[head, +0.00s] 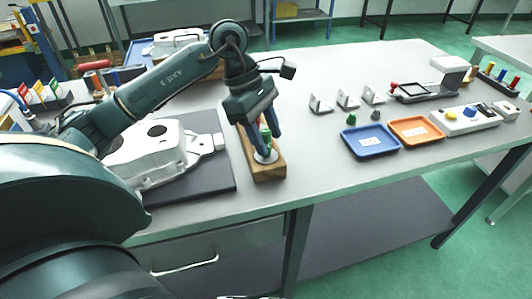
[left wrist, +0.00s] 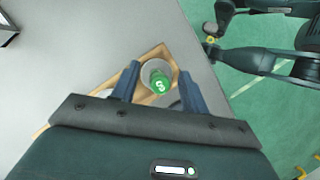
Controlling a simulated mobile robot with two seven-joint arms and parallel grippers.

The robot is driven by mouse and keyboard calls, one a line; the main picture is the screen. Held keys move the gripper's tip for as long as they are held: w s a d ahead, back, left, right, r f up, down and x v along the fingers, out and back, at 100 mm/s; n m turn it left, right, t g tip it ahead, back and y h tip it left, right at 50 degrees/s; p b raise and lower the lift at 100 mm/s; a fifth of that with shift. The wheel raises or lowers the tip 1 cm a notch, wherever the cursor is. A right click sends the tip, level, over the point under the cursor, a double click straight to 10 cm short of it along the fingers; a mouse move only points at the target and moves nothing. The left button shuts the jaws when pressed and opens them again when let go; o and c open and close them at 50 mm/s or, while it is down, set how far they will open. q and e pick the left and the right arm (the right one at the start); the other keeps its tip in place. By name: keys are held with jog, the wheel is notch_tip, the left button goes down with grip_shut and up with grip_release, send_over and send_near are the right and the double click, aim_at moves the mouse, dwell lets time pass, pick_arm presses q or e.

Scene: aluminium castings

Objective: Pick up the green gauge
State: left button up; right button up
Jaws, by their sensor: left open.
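The green gauge (head: 266,140) stands at the near end of a wooden block (head: 265,174) on the table, with a pale round disc at its foot. In the left wrist view its green top (left wrist: 160,82) carries a white mark, and it stands in the wooden holder (left wrist: 156,55). My left gripper (head: 265,138) is open and points down over the gauge. Its two blue fingers (left wrist: 160,84) are on either side of the gauge, with a visible gap in the left wrist view. Part of my other arm shows at that view's top right; its jaws are unclear.
A white casting (head: 160,150) lies on a dark mat (head: 215,180) left of the block. To the right are a blue tray (head: 350,152), an orange tray (head: 397,140), small green and grey pieces, metal brackets and a button box (head: 480,124). The table between block and blue tray is clear.

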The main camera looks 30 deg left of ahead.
pick_arm(q)
grip_shut()
dwell(0.3)
dwell(0.3)
